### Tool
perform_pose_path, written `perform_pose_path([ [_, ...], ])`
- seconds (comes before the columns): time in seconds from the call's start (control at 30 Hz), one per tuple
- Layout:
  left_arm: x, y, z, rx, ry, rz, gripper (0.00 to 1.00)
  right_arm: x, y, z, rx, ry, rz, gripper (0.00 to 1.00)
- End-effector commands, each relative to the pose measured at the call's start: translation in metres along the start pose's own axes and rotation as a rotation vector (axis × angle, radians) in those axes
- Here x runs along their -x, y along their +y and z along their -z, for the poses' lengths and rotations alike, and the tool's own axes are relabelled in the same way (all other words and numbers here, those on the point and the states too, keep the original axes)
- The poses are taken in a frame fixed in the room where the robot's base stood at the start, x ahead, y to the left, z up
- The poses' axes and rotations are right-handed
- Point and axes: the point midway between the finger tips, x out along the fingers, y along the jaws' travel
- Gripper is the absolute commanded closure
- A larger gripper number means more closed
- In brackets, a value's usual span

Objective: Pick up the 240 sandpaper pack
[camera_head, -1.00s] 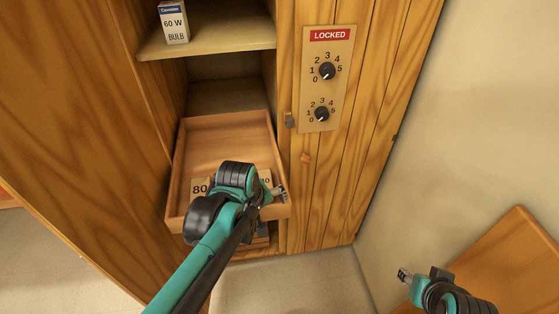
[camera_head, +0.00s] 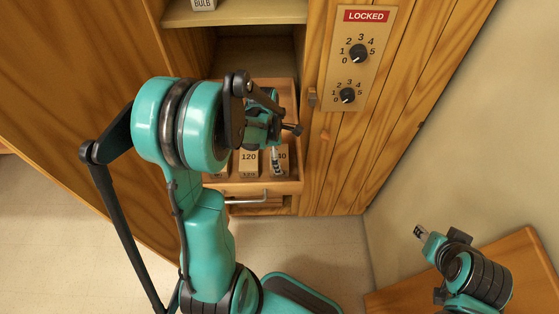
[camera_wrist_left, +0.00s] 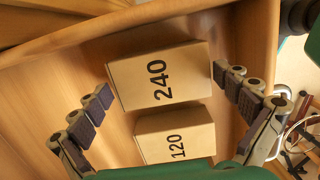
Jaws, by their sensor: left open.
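The 240 sandpaper pack is a tan box in the open drawer. It shows whole in the left wrist view (camera_wrist_left: 140,80), its label reading sideways. In the head view the pack (camera_head: 283,157) is partly hidden behind my left gripper, with only "40" legible. My left gripper (camera_wrist_left: 162,83) is open, its fingers on either side of the 240 pack. The right finger is very close to the pack's end; I cannot tell whether it touches. My right gripper (camera_head: 420,232) is far off at the lower right, away from the drawer; its jaws are too small to read.
The wooden drawer (camera_head: 262,188) has a metal handle (camera_head: 247,200). A locked panel (camera_head: 357,75) with two dials is right of it. A wooden surface stands lower right.

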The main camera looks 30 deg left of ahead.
Motion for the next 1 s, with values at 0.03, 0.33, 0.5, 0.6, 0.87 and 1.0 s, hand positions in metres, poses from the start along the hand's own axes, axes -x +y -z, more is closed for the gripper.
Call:
perform_pose_path([
  [0.03, -0.009, 0.001, 0.0, -0.001, 0.0, 0.0, 0.0, -0.003, 0.0, -0.002, 0.0, 0.0, 0.0, 0.6],
  [0.33, -0.018, 0.0, 0.0, -0.001, 0.0, -0.001, 0.0, -0.004, 0.0, -0.003, 0.0, 0.0, 0.0, 0.6],
  [0.5, -0.018, 0.0, 0.0, -0.001, 0.0, -0.001, 0.29, -0.004, 0.0, -0.003, 0.0, 0.0, 0.0, 0.6],
  [0.6, -0.018, 0.0, 0.0, -0.001, 0.0, -0.001, 0.39, -0.004, 0.0, -0.003, 0.0, 0.0, 0.0, 0.6],
  [0.87, -0.017, 0.0, 0.0, -0.002, 0.0, -0.001, 0.39, -0.004, 0.0, -0.003, 0.0, 0.0, 0.0, 0.6],
  [1.0, -0.008, 0.0, -0.002, -0.001, 0.0, -0.001, 0.39, -0.001, 0.0, -0.001, 0.0, 0.0, 0.0, 0.6],
])
